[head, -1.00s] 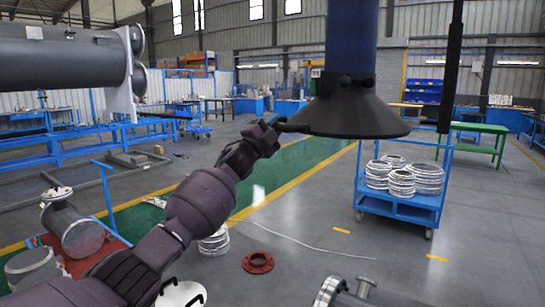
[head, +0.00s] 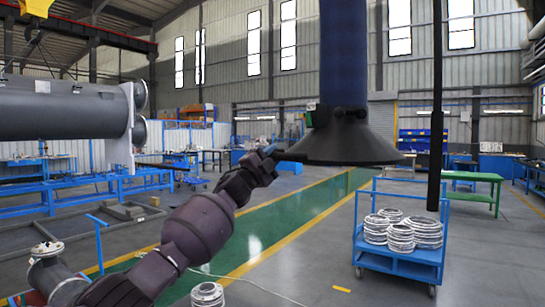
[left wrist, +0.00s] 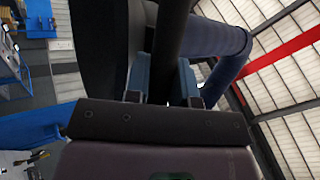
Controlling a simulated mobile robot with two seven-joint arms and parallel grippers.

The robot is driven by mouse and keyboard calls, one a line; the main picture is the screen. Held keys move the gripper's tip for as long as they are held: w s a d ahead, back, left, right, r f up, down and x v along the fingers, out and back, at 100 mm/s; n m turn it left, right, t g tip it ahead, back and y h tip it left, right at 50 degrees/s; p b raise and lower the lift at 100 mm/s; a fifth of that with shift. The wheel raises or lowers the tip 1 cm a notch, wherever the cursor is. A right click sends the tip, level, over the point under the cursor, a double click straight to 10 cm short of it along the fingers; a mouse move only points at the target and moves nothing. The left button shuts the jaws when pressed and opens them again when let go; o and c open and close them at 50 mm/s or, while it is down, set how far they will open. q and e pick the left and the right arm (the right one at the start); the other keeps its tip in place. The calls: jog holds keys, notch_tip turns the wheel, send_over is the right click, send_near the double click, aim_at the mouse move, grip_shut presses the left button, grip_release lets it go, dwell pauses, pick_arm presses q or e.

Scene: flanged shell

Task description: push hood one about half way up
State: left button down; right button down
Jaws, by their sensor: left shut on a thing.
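The hood (head: 345,148) is a dark, wide cone hanging from a thick blue duct (head: 343,55) in the head view. My left gripper (head: 274,153) is at the left edge of its rim. In the left wrist view, the two blue-grey fingers (left wrist: 163,78) are shut on a dark bar (left wrist: 173,35), which looks like the hood's handle. The large dark surface (left wrist: 98,45) beside it appears to be the hood, and the blue duct (left wrist: 218,38) shows to the right. The exact grip point is small in the head view. My right gripper is not in view.
A blue cart (head: 398,262) with several white coils stands on the floor below right of the hood. A dark vertical pole (head: 436,100) hangs right of it. A large grey cylinder (head: 65,108) is at the left. The space under the hood looks clear.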

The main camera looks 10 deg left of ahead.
pick_arm(q)
jog(key=c, duration=1.3)
grip_release()
jog(key=shift+o, duration=1.7)
jog(key=shift+f, duration=0.1)
jog(key=shift+s+a+f, duration=0.2)
jog(key=shift+s+f, duration=0.1)
jog(key=b+v, duration=0.2)
jog(key=v, duration=0.7)
jog(key=shift+s+a, duration=0.2)
jog(key=shift+s, duration=0.15)
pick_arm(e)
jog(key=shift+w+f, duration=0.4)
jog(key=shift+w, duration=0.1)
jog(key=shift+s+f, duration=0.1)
